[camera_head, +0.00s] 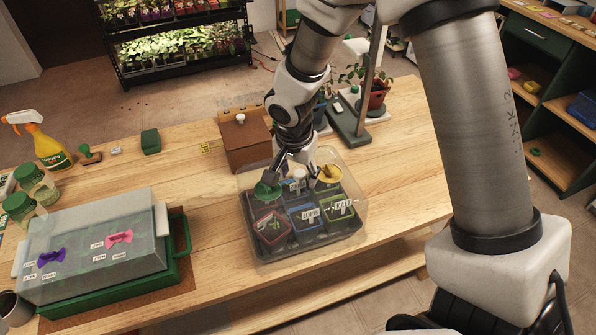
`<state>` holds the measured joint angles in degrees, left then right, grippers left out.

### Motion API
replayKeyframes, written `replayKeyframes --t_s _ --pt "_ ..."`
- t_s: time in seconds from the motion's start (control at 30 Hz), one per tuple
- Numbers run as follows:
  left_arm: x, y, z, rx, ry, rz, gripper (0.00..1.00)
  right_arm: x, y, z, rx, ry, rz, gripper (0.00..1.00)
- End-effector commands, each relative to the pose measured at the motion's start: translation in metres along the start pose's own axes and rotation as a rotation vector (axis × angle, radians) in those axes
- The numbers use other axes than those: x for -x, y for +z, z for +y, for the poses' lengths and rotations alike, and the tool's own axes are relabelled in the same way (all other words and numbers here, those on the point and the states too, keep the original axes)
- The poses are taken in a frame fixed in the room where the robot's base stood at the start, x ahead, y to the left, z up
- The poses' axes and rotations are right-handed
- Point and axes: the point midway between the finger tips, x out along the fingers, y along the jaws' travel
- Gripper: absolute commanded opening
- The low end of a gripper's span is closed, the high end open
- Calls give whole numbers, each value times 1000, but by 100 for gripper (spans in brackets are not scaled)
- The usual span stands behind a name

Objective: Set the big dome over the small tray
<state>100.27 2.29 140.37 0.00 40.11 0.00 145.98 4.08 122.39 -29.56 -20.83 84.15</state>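A clear dome (352,222) stands around a dark tray (300,250) in the middle of the table. Its walls lie a little outside the tray's edges. Several coloured pots with white labels show through it. A green round part (266,191) and a yellow round part (329,175) show near its top. My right gripper (297,177) points down at the dome's top, between these parts. Its fingers sit on either side of a small pale part there; whether they grip it cannot be told. My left gripper is not in view.
A second, clouded dome (95,235) with bows covers a green tray (182,262) at left. A brown box (246,143) stands close behind the clear dome, and a potted plant on a stand (350,122) behind right. The table right of the dome is clear.

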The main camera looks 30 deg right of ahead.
Motion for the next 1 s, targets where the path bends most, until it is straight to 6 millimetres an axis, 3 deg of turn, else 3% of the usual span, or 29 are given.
replayKeyframes --t_s 0.23,0.33,0.7,0.83,1.0 --pt "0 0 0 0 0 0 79 1 0 0 0 0 0 58" --pt "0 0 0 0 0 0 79 10 -1 0 -1 0 2 58" --pt "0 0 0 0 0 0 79 98 -1 -1 -1 -4 4 58" --pt "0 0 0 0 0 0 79 115 0 0 0 -1 2 58" --pt "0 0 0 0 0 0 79 120 0 0 0 0 -1 58"
